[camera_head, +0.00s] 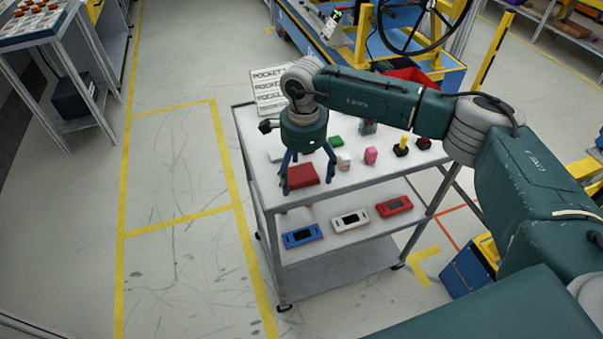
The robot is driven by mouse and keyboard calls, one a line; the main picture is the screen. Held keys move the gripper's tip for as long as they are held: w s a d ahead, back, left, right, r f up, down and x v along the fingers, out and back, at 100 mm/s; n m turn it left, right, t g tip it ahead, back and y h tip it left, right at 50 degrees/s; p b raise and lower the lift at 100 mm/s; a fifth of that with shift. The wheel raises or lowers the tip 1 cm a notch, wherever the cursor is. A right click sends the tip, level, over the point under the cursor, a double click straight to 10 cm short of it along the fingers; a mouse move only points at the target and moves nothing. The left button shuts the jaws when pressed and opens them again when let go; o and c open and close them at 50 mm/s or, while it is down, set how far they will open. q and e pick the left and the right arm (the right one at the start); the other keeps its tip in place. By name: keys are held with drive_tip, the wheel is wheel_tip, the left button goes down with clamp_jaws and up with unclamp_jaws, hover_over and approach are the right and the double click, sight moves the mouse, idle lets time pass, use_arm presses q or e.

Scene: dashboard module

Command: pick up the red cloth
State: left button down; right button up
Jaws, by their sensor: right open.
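The red cloth (303,175) lies folded in a flat block on the top shelf of a grey cart (375,176), near its front left corner. My right gripper (300,181) points down at the cloth, with its blue fingers spread. One finger is at the cloth's left edge and another shows behind or over it. I cannot tell whether the fingers touch it. My left gripper is not in view.
A lettered sign (268,92) stands behind. The lower shelf holds blue (303,236), white (350,222) and red (394,206) devices.

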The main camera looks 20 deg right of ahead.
sight(303, 177)
drive_tip(key=shift+c, duration=0.8)
drive_tip(key=c, duration=1)
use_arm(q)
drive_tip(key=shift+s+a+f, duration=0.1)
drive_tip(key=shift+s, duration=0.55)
use_arm(e)
drive_tip(key=shift+r, duration=0.55)
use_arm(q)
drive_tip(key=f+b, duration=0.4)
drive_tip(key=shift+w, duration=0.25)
use_arm(e)
wheel_tip(303, 177, up, 19)
